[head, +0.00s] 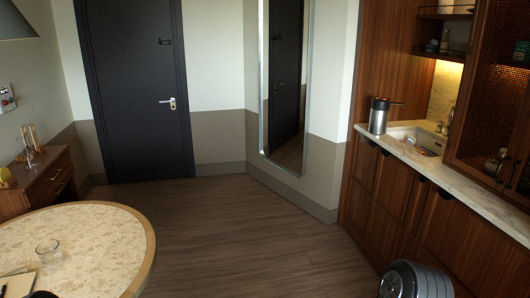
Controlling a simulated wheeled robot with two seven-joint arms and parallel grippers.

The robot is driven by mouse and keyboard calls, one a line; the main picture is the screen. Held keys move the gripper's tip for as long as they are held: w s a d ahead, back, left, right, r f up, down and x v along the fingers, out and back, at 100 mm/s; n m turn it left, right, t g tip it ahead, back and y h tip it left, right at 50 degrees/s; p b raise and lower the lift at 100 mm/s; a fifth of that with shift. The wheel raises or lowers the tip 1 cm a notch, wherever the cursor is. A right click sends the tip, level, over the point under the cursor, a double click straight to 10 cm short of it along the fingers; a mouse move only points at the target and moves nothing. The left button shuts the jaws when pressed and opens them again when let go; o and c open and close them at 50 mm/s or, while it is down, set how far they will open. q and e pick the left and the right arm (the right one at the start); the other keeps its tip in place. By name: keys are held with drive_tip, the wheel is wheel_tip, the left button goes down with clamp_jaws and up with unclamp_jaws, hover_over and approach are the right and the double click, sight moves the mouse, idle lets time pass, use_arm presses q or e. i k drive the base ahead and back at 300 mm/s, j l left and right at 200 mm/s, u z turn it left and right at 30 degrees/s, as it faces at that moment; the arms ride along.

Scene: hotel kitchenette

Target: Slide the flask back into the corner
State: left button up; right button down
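The flask (378,118) is a silver, upright vessel with a dark top and a dark handle or spout pointing right. It stands at the far left end of the marble counter (460,178), close to the front edge and left of the sink. The corner of the counter lies behind it, by the wood panel (385,55) and the marble backsplash. Neither of my grippers shows in the head view.
The sink (428,138) with a tap (448,122) is right of the flask. Open shelves and a cabinet hang above the counter. The floor (240,240) between is clear.

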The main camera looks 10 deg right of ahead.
sight(380, 108)
drive_tip(key=i+z, duration=0.5)
drive_tip(key=i, duration=2.15)
drive_tip(key=i+z, duration=0.3)
drive_tip(key=i, duration=0.25)
drive_tip(key=i+j+z, duration=0.35)
drive_tip(key=i, duration=0.2)
drive_tip(key=i+j+z, duration=0.3)
drive_tip(key=i, duration=0.2)
drive_tip(key=i+j+z, duration=0.3)
drive_tip(key=i+j, duration=0.1)
drive_tip(key=i, duration=0.1)
